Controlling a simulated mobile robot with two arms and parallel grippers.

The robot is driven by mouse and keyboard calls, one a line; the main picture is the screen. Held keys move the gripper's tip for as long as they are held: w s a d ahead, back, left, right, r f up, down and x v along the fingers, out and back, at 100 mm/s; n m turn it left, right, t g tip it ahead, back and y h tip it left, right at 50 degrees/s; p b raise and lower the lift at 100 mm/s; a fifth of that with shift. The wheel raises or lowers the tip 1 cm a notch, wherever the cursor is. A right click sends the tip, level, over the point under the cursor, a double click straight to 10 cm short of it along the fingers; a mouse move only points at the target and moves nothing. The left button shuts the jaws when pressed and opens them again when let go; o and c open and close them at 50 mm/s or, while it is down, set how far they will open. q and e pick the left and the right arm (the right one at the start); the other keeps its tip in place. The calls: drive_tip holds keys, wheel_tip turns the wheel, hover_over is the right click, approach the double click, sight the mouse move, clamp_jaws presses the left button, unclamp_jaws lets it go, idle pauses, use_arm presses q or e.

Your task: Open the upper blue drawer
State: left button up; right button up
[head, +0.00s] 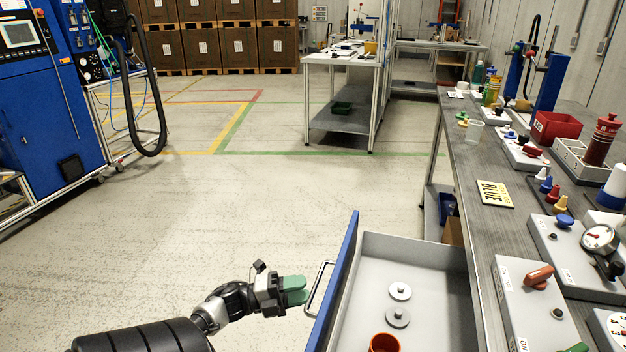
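The drawer with the blue front (338,285) is pulled out from under the bench on the right. Its grey inside (425,285) shows from above. The metal handle (317,290) is on the outer side of the blue front. My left gripper (295,290) has green fingertips and points at the handle from the left, with a small gap between them. The two fingers look close together, and whether they are parted is unclear. Nothing shows between them. My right gripper is not in view. No second drawer shows below this one.
The drawer holds two pale discs (399,304) and an orange cup (384,343). Open floor (250,200) lies left of the drawer. A blue machine (45,120) stands far left.

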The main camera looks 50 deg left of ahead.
use_arm(q)
drive_tip(key=v, duration=0.7)
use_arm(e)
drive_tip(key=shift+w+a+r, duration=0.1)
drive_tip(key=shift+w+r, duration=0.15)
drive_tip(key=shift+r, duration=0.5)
